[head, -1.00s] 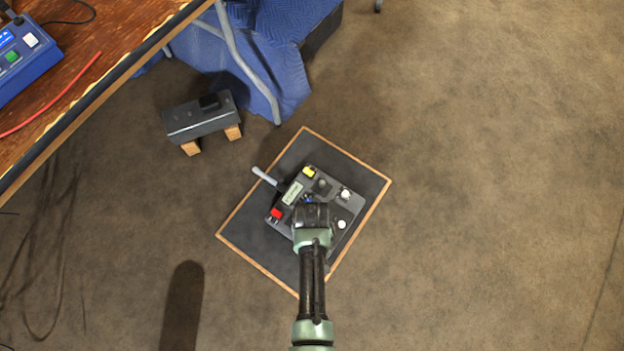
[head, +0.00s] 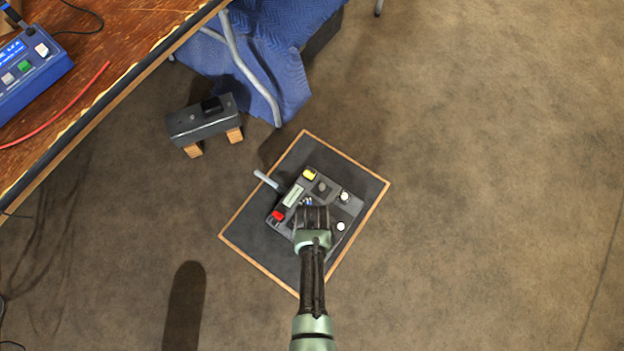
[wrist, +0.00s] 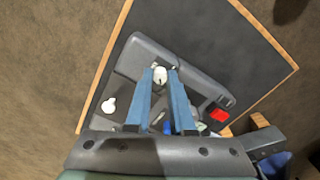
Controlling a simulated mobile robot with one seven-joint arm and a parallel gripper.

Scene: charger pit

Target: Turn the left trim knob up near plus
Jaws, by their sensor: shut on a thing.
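The dark charger unit (head: 348,207) lies on a black, wood-edged mat (head: 258,232). Its top carries a red part, a yellow part, a pale label and white knobs. My gripper (wrist: 162,71) reaches down onto the unit, its two blue fingers closed on either side of a white trim knob (wrist: 160,78) near the unit's edge. The knob's pointer direction is too small to tell. Another white knob (wrist: 109,105) is free to the left in the wrist view. In the head view my arm hides the held knob; two other white knobs show to the right.
A grey lever (head: 268,181) sticks out from the unit's upper left. A dark box (head: 203,121) rests on wooden blocks behind. A wooden table (head: 90,75) with a blue device (head: 33,72) stands at upper left. The floor at right is clear.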

